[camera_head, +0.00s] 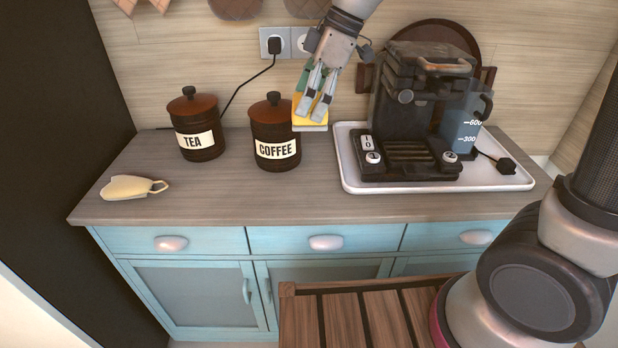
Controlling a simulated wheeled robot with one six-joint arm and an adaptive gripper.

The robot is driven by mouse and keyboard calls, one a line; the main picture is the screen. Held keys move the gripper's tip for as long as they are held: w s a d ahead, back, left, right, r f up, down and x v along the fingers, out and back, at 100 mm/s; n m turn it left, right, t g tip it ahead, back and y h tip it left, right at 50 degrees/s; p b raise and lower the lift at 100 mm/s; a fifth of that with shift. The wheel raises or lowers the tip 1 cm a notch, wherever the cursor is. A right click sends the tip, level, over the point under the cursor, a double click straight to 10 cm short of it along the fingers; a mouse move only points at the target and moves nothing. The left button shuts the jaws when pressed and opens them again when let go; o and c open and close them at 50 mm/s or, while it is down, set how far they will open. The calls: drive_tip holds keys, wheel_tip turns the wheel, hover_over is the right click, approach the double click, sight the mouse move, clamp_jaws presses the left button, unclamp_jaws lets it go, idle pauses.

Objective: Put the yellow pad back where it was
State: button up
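The yellow pad (299,122) shows at the back of the counter, just right of the coffee canister. It has a yellow face and a pale lower edge. My gripper (312,112) points down at it, with both fingers overlapping the pad in this view. The fingers hide much of the pad. A green patch (302,77) shows beside the fingers, and I cannot tell what it belongs to. I cannot tell whether the fingers grip the pad, or whether the pad rests on the counter or is held above it.
A coffee canister (272,130) and a tea canister (200,143) stand to the left. A coffee machine (415,110) sits on a white tray (440,186) at right. A cream, broken-looking cup (128,187) lies at left. The front middle of the counter (240,200) is clear.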

wheel_tip(320, 180, down, 18)
drive_tip(key=shift+r, duration=0.1)
idle(0.4)
drive_tip(key=o, duration=0.8)
drive_tip(key=v, duration=0.7)
drive_tip(key=shift+d+r, duration=0.1)
drive_tip(key=shift+r, duration=0.2)
drive_tip(key=shift+s, duration=0.15)
